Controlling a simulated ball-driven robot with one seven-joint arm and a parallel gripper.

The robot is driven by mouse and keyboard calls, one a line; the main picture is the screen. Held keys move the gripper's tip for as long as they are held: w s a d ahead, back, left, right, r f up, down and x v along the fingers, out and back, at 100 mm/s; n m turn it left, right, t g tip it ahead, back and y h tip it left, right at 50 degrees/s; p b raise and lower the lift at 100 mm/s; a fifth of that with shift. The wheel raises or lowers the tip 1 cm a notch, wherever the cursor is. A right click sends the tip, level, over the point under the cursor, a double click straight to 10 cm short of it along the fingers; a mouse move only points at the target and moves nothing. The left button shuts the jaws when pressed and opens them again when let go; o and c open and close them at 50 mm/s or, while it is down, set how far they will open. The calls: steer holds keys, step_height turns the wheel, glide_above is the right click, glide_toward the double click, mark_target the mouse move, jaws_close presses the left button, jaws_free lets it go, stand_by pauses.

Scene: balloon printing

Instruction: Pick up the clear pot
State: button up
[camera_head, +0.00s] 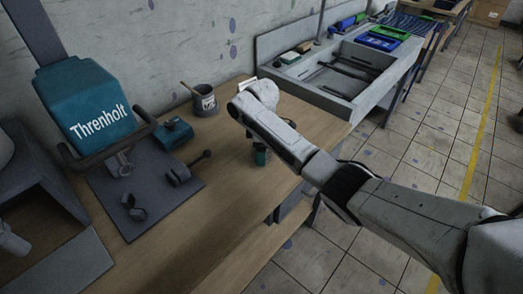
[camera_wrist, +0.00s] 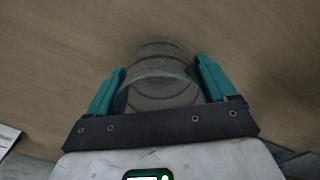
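The clear pot (camera_wrist: 160,88) is a see-through round vessel over the wooden table in the wrist view. It sits between the two teal fingers of my gripper (camera_wrist: 160,68), one on each side. The fingers are spread wide, and I cannot make out firm contact with its walls. In the head view my gripper (camera_head: 260,156) points down at the table near its right edge. The pot is mostly hidden there by my gripper and arm.
On the wooden table (camera_head: 215,190), a grey pot (camera_head: 205,101) with a stick stands left of my gripper. A teal press marked "Threnholt" (camera_head: 97,115), a teal box (camera_head: 173,134) and a dark mat (camera_head: 150,205) lie further left. A grey sink unit (camera_head: 335,80) stands behind.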

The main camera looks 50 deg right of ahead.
steer(key=c, duration=0.7)
steer(key=shift+r, duration=0.1)
